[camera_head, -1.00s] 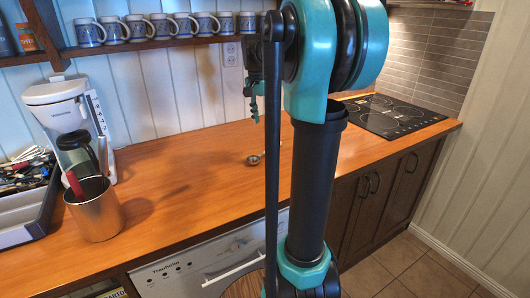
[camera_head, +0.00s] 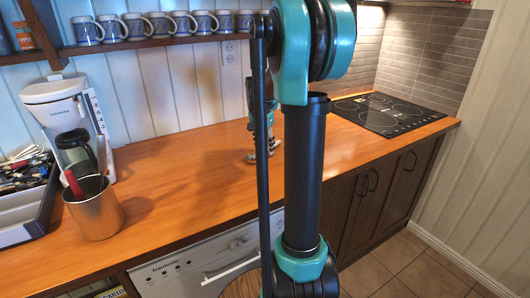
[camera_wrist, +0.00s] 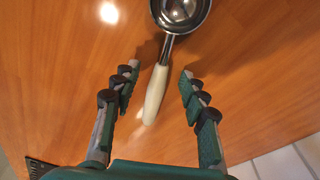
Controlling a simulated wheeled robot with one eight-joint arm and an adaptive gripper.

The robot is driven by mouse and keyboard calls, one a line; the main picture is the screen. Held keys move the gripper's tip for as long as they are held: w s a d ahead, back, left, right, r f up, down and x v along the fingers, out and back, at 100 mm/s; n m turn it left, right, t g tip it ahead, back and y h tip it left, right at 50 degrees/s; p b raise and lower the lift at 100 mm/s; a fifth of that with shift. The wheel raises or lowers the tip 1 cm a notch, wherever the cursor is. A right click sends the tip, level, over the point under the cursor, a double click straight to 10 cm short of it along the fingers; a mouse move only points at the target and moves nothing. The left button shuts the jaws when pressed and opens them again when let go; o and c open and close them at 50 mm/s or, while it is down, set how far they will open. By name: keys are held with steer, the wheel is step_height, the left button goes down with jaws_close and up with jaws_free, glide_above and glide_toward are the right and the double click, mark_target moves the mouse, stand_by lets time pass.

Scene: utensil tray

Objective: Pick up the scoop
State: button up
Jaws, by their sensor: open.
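The scoop lies on the wooden counter (camera_head: 180,175). In the wrist view the scoop (camera_wrist: 156,88) has a round metal bowl at the top and a pale handle pointing down the picture. My gripper (camera_wrist: 160,76) is open, with one finger on each side of the handle and gaps on both sides. I cannot tell the exact height of the fingertips above the counter. In the head view my gripper (camera_head: 262,157) is low over the counter, and the scoop is mostly hidden by it and my arm.
A metal canister (camera_head: 95,212) with a red-handled item stands at the left, by a white coffee maker (camera_head: 62,110) and a utensil tray (camera_head: 40,222). A black cooktop (camera_head: 388,113) lies at the right. Several mugs (camera_head: 140,27) stand on the shelf above. Counter around the scoop is clear.

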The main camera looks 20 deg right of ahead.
steer(key=shift+f, duration=0.25)
jaws_close()
steer(key=shift+r, duration=0.1)
